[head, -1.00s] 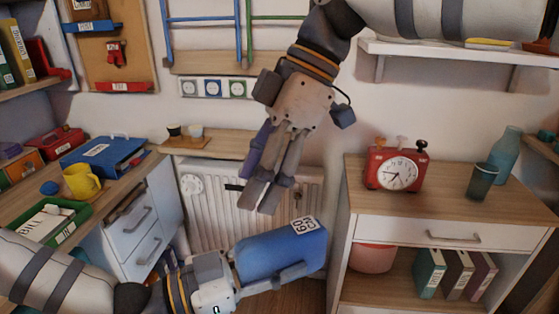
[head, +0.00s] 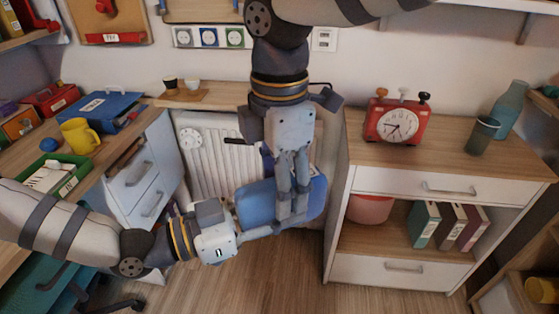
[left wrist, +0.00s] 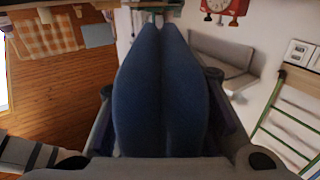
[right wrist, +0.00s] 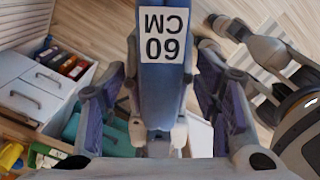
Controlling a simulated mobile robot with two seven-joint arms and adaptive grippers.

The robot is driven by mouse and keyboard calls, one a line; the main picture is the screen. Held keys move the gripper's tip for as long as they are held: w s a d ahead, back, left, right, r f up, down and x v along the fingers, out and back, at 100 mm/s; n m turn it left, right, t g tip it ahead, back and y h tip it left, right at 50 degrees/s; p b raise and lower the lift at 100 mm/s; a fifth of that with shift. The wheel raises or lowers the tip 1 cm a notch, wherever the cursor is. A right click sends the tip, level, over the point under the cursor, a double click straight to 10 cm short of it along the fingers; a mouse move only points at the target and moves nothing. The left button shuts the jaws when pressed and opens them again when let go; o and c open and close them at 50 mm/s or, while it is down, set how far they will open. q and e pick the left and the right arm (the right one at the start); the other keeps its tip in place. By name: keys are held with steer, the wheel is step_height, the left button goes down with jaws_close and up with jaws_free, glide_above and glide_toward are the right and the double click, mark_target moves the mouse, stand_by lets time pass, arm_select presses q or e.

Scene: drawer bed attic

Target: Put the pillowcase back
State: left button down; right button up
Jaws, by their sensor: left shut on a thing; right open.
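The blue pillowcase (head: 258,203), a folded, rounded bundle, is held up in front of the radiator in the head view. My left gripper (head: 262,232) is shut on it from the left. It fills the middle of the left wrist view (left wrist: 160,90). My open right gripper (head: 287,212) comes down from above, over its right part and hiding some of it. In the right wrist view the pillowcase (right wrist: 161,90), with a white "60 CM" label, lies between my right fingers. Whether they touch it is unclear.
A white radiator (head: 205,150) is behind the grippers. At right stands a cabinet (head: 400,270) with a red clock (head: 398,122), a glass (head: 482,136) and a bottle (head: 508,108) on top. At left is a desk with a yellow mug (head: 78,136). Bare floor (head: 240,290) shows below.

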steer(key=c, duration=1.2)
arm_select(q)
steer(key=c, duration=1.1)
jaws_free()
arm_select(e)
steer(key=shift+c, duration=0.4)
arm_select(q)
steer(key=shift+o, duration=0.2)
arm_select(e)
steer(key=shift+c, duration=0.2)
